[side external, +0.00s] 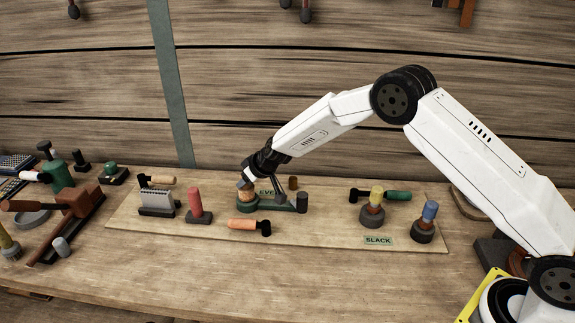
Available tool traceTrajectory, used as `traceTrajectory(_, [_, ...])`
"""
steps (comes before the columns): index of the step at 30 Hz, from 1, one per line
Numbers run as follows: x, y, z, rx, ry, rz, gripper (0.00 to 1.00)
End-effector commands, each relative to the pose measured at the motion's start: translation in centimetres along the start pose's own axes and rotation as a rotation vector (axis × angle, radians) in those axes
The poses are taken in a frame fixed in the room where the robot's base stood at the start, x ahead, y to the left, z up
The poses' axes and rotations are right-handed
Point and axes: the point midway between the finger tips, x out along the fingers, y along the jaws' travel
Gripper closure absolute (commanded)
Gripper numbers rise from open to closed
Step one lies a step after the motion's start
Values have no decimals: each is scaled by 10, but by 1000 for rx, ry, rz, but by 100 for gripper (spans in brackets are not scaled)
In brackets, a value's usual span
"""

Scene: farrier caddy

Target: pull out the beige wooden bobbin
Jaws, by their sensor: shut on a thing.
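The beige wooden bobbin (247,195) stands at the left end of a dark green base (270,208) on the board, in the side external view. My gripper (261,188) reaches down from the upper right, with its jaws at the bobbin's upper part. It is shut on the bobbin, which still looks low in or on the base. The fingers cover part of the bobbin, and its exact contact with the base is hard to tell.
A dark cylinder (302,202) stands at the base's right end. A red cylinder (194,202) and a grey ribbed block (156,200) stand left. An orange-handled tool (244,224) lies in front. Yellow-topped (376,196) and blue-topped (430,211) pieces stand right, near a SLACK label (378,240).

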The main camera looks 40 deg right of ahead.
Motion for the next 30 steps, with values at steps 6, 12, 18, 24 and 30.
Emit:
traceTrajectory(6, [-3, 0, -3, 0, 2, 0, 100])
traceTrajectory(12, [-5, 0, -5, 0, 2, 0, 100])
traceTrajectory(18, [-7, 0, -6, 0, 1, 0, 100])
traceTrajectory(24, [-9, 0, -8, 0, 1, 0, 100])
traceTrajectory(30, [-11, 0, -10, 0, 1, 0, 100])
